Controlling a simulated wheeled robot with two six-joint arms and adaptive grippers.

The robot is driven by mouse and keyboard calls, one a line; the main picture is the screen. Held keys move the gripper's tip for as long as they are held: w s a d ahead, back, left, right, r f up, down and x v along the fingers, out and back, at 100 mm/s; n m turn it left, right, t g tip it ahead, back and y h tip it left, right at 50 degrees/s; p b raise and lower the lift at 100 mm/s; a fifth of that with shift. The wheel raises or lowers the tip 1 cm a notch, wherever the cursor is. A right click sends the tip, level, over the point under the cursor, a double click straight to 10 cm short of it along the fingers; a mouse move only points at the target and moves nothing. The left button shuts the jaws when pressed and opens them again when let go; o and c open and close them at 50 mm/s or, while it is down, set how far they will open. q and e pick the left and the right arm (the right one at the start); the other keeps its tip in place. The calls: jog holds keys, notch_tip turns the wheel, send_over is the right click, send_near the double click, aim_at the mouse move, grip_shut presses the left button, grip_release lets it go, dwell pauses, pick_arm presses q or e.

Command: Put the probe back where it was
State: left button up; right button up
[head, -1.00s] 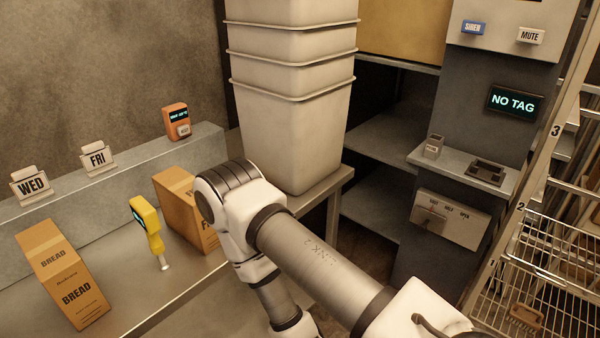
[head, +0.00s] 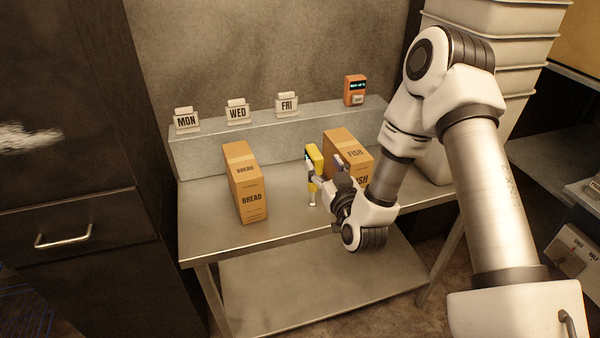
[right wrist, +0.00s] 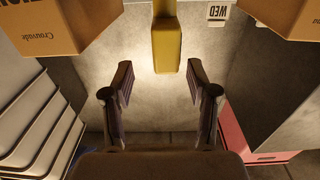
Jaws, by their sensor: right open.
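The yellow probe (head: 314,158) is on the steel bench, upright with its pale tip down, between the BREAD box (head: 244,183) and the FISH box (head: 348,152). My right gripper (head: 326,170) is at the probe's right, in front of the FISH box, and partly covers both. In the right wrist view the two fingers stand apart (right wrist: 160,88), and the yellow probe (right wrist: 165,42) shows ahead, roughly between the fingertips. I see no finger contact with it. My left gripper is not in view.
The steel bench (head: 215,228) has a raised ledge with MON (head: 186,120), WED (head: 238,110) and FRI (head: 287,104) tags and an orange display unit (head: 355,90). Stacked pale bins (head: 520,60) stand at right. A dark drawer unit (head: 80,225) is at left. The bench's left front is clear.

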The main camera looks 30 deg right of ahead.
aim_at(314, 150)
jog(key=p+x, duration=0.1)
jog(key=x, duration=0.1)
jog(key=a+p+x, duration=0.1)
jog(key=x, duration=0.1)
jog(key=shift+w+d+r, duration=0.1)
jog(key=shift+w+r, duration=0.05)
jog(key=shift+w, duration=0.5)
jog(key=shift+w+d+f, duration=0.2)
jog(key=shift+w+f, duration=0.05)
jog(key=shift+d, duration=0.1)
jog(key=shift+c, duration=0.3)
jog(key=c, duration=0.6)
grip_shut()
jog(key=shift+r, duration=0.1)
